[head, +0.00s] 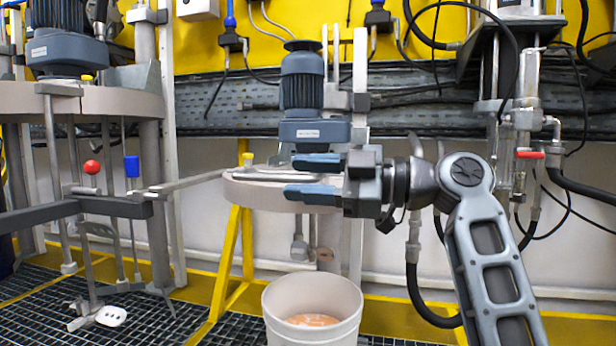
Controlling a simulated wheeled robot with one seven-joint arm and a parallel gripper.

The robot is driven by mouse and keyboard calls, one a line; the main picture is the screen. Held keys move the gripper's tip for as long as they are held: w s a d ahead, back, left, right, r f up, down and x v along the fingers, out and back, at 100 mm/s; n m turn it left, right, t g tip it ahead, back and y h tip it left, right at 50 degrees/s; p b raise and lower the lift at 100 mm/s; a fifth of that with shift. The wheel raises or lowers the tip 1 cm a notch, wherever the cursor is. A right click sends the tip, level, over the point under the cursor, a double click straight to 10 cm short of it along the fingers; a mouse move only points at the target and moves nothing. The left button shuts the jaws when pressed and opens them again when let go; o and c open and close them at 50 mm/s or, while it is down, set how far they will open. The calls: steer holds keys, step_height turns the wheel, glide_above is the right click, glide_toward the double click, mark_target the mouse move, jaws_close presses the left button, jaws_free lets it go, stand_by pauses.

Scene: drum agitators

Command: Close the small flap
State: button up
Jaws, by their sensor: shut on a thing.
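A round beige drum lid (245,196) hangs below a blue-grey motor (302,85) in the middle of the head view. A thin light-grey flap (262,172) lies low and close to flat across the lid's top. My gripper (293,177) reaches in from the right, with one blue finger above the other at the lid's front. Its jaws are shut on the flap. The fingers and the gripper body hide the flap's right part, so its exact angle and any gap beneath it cannot be told.
An open white bucket (312,300) with orange contents stands below the lid. A dark-grey bar (100,206) and a second agitator (68,52) are at left. A yellow frame (233,262) stands beside the bucket. Pipes with a red-handled valve (530,155) are at right.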

steer(key=p+v, duration=0.2)
steer(key=v, duration=0.5)
steer(key=shift+d, duration=0.4)
steer(key=shift+f, duration=0.15)
